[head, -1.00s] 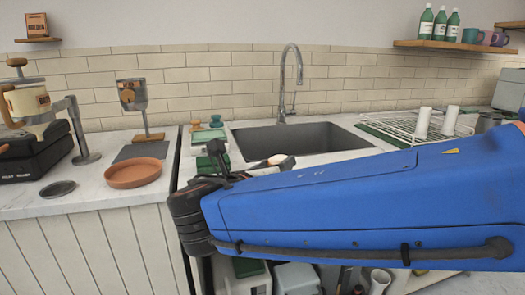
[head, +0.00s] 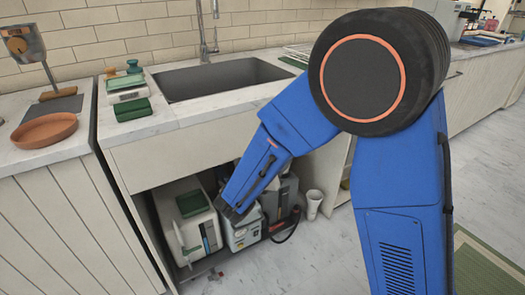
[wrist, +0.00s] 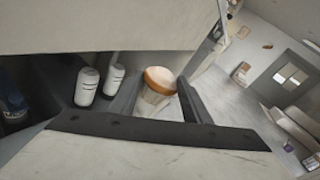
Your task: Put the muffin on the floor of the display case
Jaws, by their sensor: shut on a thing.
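In the wrist view, the muffin (wrist: 160,78), with an orange-brown top and a pale lower part, sits between the two dark fingers of my gripper (wrist: 158,90). The fingers are shut on it. In the head view my blue arm reaches down to the open space under the sink, and its dark end shows at the front of that space. The fingers and the muffin cannot be made out there. I cannot make out the display case in either current view.
Under the sink stand a white box-like container (head: 186,238) and a white-and-blue container (head: 242,232). A pale cup (head: 314,205) stands on the floor to their right. Two white bottles (wrist: 88,86) are left of the fingers in the wrist view. Open floor (head: 320,260) lies in front.

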